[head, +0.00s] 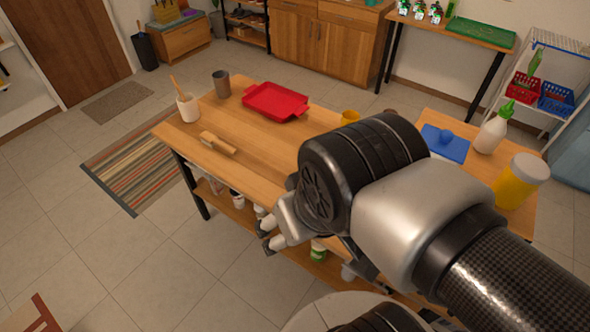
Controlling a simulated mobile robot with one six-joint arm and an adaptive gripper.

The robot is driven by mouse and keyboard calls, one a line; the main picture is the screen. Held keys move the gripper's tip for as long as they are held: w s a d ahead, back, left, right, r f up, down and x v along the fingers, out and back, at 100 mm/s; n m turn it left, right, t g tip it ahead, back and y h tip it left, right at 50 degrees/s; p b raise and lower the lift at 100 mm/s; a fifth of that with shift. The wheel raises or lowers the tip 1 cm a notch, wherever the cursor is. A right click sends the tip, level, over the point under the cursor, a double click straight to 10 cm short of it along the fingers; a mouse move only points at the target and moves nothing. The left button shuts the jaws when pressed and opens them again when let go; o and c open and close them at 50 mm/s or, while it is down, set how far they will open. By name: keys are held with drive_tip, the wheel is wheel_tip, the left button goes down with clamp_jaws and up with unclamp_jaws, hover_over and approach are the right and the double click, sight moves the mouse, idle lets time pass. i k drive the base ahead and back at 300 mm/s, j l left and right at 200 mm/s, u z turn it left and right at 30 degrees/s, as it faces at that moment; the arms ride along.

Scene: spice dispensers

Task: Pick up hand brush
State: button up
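A hand brush (217,143) with a light wooden handle and pale bristles lies on the wooden table (250,158), near its left front edge. My gripper (271,234) hangs in front of the table's front edge, right of the brush and nearer the camera. It is clear of the brush, with a wide gap between them. My wrist and arm hide part of the gripper, so its opening is unclear. I see nothing held in it.
A utensil crock (188,108), a dark cup (221,84) and a red tray (275,101) stand behind the brush. A yellow cup (350,117) is farther right. Bottles stand on the shelf below. The tabletop right of the brush is clear.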

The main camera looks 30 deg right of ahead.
sight(208, 138)
drive_tip(key=i+j+z, duration=0.1)
drive_tip(key=z, duration=0.25)
drive_tip(key=i+j+z, duration=0.1)
drive_tip(key=z, duration=0.25)
drive_tip(key=i+j+z, duration=0.1)
drive_tip(key=z, duration=0.25)
drive_tip(key=i+j+z, duration=0.1)
drive_tip(key=j, duration=0.3)
drive_tip(key=i+j, duration=0.2)
drive_tip(key=j, duration=0.25)
drive_tip(key=i+j+z, duration=0.15)
drive_tip(key=j, duration=0.25)
drive_tip(key=i+j, duration=0.1)
drive_tip(key=j, duration=0.35)
drive_tip(key=i+j+z, duration=0.15)
drive_tip(key=j, duration=0.75)
drive_tip(key=i+z, duration=0.05)
